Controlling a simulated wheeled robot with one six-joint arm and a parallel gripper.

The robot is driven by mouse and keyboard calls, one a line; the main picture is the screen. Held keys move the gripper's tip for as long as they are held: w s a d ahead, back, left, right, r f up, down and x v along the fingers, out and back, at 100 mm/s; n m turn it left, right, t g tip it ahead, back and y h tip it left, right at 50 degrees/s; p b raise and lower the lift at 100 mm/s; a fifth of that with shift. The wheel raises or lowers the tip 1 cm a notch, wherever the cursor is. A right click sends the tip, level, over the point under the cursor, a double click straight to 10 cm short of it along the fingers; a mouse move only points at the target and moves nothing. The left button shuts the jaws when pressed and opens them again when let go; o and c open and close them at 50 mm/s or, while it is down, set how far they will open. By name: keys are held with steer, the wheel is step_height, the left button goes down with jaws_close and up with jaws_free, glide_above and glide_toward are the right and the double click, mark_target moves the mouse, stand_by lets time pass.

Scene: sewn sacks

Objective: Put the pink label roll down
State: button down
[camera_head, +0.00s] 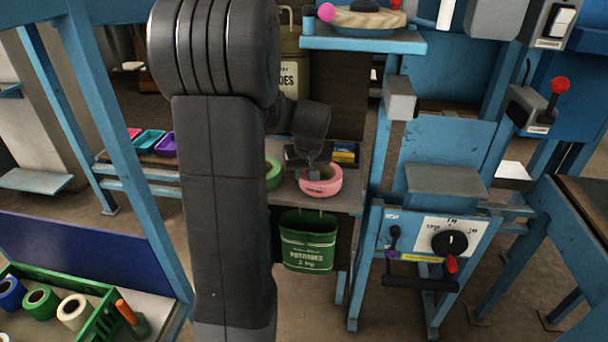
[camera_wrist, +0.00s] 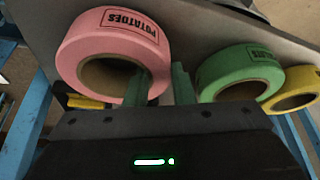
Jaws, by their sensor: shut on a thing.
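The pink label roll (camera_head: 328,187), marked POTATOES, is at the grey shelf (camera_head: 347,200) in the head view. It shows large at the upper left of the wrist view (camera_wrist: 88,40). My gripper (camera_head: 314,172) is shut on the roll's wall. In the wrist view (camera_wrist: 160,82) one finger is in the roll's hole and the other is outside. The roll's underside is hidden, so I cannot tell whether it touches the shelf.
A green label roll (camera_wrist: 240,72) stands close beside the pink one, with a yellow roll (camera_wrist: 293,90) beyond it. A green sack (camera_head: 308,242) hangs below the shelf front.

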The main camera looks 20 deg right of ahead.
steer(key=shift+f, duration=0.2)
steer(key=shift+f, duration=0.2)
steer(key=c, duration=1.2)
jaws_free()
steer(key=shift+c, duration=0.2)
steer(key=shift+r, duration=0.15)
steer(key=p+v, duration=0.1)
steer(key=v, duration=1.1)
